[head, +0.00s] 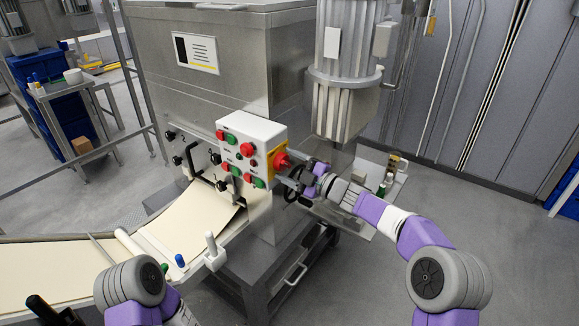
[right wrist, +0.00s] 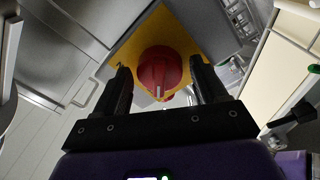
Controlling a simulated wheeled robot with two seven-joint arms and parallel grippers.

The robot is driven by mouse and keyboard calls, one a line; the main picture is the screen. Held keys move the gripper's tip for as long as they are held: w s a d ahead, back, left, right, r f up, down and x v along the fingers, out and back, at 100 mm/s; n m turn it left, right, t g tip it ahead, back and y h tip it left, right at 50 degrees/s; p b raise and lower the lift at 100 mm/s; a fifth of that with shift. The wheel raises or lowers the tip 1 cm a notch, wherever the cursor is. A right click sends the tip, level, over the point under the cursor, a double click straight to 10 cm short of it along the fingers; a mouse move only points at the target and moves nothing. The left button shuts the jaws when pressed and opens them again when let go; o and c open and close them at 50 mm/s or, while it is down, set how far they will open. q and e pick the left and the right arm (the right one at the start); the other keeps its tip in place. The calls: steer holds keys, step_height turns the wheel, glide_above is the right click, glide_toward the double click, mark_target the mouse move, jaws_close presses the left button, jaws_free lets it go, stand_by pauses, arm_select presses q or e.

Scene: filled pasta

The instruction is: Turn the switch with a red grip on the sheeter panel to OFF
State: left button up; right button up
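The sheeter panel (head: 246,143) is a white box with red and green buttons on its front. The switch with a red grip (head: 282,160) sits on the yellow plate on its right side. In the right wrist view the round red grip (right wrist: 158,68) shows ahead on its yellow plate (right wrist: 190,38), with a pale mark near its lower edge. My right gripper (head: 294,172) is close to the switch. Its fingers (right wrist: 160,66) are apart, one on each side of the grip; I cannot tell whether they touch it. Dark parts, perhaps of my left gripper (head: 52,312), show at the bottom left.
The steel sheeter body (head: 215,95) stands behind the panel, with a dough sheet (head: 190,222) on the belt at left. A ribbed motor housing (head: 346,60) rises behind my right gripper. A small shelf with bottles (head: 383,187) is to its right. Open floor lies at right.

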steer(key=shift+o, duration=0.6)
steer(key=v, duration=0.7)
steer(key=shift+s+d, duration=0.2)
